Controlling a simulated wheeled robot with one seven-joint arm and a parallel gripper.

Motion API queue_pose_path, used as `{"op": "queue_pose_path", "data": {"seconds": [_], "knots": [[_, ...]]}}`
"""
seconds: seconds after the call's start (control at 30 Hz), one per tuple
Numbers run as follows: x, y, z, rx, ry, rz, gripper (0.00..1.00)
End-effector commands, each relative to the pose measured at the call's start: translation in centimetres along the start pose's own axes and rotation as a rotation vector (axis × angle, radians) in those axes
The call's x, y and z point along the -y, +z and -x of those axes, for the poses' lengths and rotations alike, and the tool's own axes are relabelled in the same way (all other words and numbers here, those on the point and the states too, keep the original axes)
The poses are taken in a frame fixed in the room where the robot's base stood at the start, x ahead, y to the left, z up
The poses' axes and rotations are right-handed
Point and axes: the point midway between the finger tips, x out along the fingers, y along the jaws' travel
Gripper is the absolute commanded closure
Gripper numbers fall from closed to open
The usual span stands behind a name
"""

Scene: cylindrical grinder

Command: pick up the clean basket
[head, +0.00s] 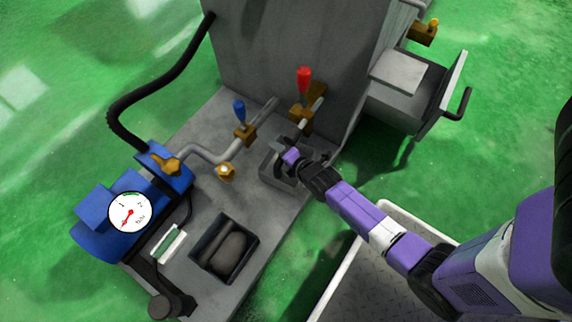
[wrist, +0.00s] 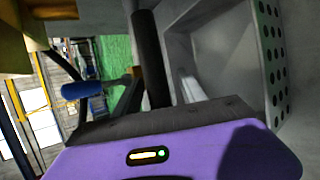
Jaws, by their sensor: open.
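A small grey open basket (head: 268,172) stands on the grey machine bed, under the blue and red valve handles. I take it to be the clean basket. In the wrist view, a grey wall with rows of dark holes (wrist: 272,65) shows close up at the right; it looks like the basket's side. My gripper (head: 292,156) is open at the basket, over its upper right part. A dark upright bar (wrist: 150,60) stands just ahead of the purple gripper body in the wrist view. My wrist hides part of the basket, and contact cannot be told.
A blue valve handle (head: 239,111) and a red one (head: 304,80) rise close behind the basket. A grey machine wall (head: 290,40) stands at the back. A blue pump with a gauge (head: 128,212) and a dark bin (head: 224,248) are left. Green floor lies around.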

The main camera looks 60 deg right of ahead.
Motion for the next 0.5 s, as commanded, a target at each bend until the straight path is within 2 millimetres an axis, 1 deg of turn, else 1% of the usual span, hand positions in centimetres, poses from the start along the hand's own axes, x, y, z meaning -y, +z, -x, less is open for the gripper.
{"op": "queue_pose_path", "data": {"seconds": [0.17,0.2,0.27,0.3,0.43,0.5], "knots": [[-0.03,0.03,0.03,0.000,-0.001,0.000,0.51],[-0.03,0.03,0.03,0.000,-0.001,0.000,0.55],[-0.03,0.03,0.04,0.000,0.000,0.000,0.67],[-0.03,0.03,0.04,0.000,0.000,0.000,0.75],[-0.03,0.03,0.04,0.000,0.000,0.001,1.00],[-0.02,0.03,0.04,0.000,0.000,0.001,1.00]]}}
